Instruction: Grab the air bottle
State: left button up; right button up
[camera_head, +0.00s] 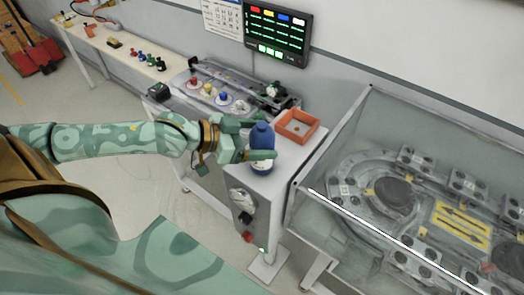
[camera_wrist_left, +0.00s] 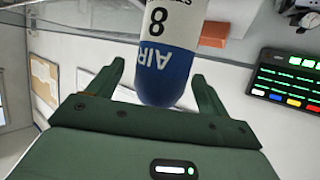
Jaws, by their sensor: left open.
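The air bottle (camera_head: 262,142) is blue with a white lower part and stands upright on a small pedestal in the head view. In the left wrist view the bottle (camera_wrist_left: 166,72) shows upside down, with "AIR" on its blue part and an "8" on its white part. My left gripper (camera_head: 268,138) is open, with one finger on each side of the bottle. In the left wrist view the fingers of the gripper (camera_wrist_left: 160,85) show gaps on both sides of the bottle. My right gripper is not in view.
An orange tray (camera_head: 297,126) sits just behind the bottle on the pedestal (camera_head: 262,188). A clear-walled ring track (camera_head: 345,195) stands close on the right. A bench with colored pieces (camera_head: 215,94) is behind, below a wall screen (camera_head: 276,32). Open floor lies at left.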

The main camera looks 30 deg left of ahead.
aim_at(270, 139)
pick_arm(q)
jog(key=shift+x, duration=1.5)
jog(key=c, duration=1.4)
jog(key=shift+o, duration=0.2)
